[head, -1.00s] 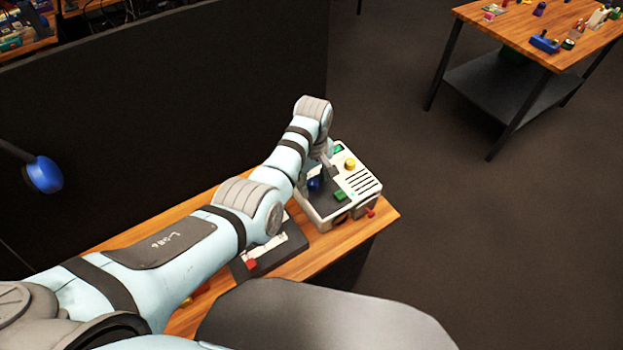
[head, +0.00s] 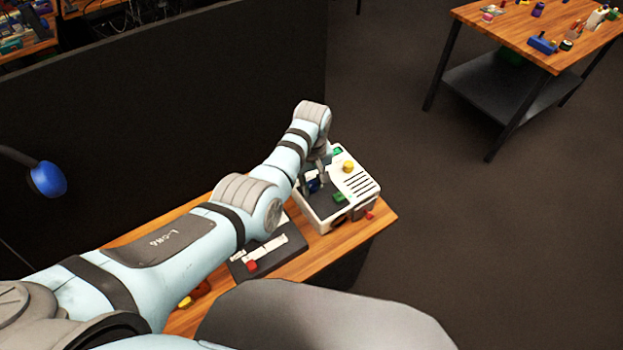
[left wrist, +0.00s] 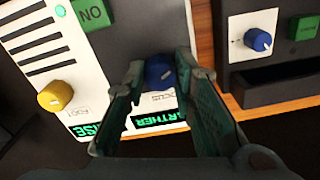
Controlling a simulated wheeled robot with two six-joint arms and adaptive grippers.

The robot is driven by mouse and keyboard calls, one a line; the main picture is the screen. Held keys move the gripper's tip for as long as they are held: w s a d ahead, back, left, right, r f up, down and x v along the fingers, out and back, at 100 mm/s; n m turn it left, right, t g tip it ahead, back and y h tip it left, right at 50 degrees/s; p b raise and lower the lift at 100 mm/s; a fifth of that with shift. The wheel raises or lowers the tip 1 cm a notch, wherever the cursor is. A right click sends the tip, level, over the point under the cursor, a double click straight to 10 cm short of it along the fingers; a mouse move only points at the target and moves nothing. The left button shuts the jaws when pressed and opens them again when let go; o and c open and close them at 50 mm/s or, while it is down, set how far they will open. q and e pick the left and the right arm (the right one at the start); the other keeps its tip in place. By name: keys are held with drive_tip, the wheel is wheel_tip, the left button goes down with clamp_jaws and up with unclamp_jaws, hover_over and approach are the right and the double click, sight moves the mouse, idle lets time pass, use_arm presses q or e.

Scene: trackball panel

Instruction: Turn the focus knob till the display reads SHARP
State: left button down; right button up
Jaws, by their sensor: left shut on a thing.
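The pale and dark panel (head: 308,222) stands on the wooden bench. Its blue focus knob (left wrist: 160,72) sits between the two fingers of my left gripper (left wrist: 159,76) in the left wrist view. The gripper is shut on this knob, and "OCUS" shows below it. A small green-lettered display (left wrist: 160,120) just under the knob shows "ARTHER" upside down; a finger covers part of it. In the head view my left gripper (head: 321,178) reaches down onto the panel beside the blue knob (head: 314,186). My right gripper is not in view.
A yellow knob (left wrist: 55,96), a green ON button (left wrist: 90,12) and another lit display (left wrist: 88,134) sit near the focus knob. A neighbouring dark panel carries a blue knob (left wrist: 258,40). A dark partition (head: 180,110) stands behind the bench.

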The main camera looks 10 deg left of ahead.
use_arm(q)
drive_tip(key=m+p, duration=0.1)
drive_tip(key=m, duration=0.1)
drive_tip(key=shift+m, duration=0.4)
drive_tip(key=m, duration=0.2)
drive_tip(key=shift+m+p, duration=0.3)
drive_tip(key=shift+p, duration=0.1)
drive_tip(key=m, duration=0.3)
drive_tip(key=shift+m, duration=0.3)
drive_tip(key=shift+m+p, duration=0.4)
drive_tip(key=shift+m, duration=1.5)
drive_tip(key=c, duration=1.3)
unclamp_jaws()
drive_tip(key=shift+w+f, duration=0.1)
drive_tip(key=shift+c, duration=0.2)
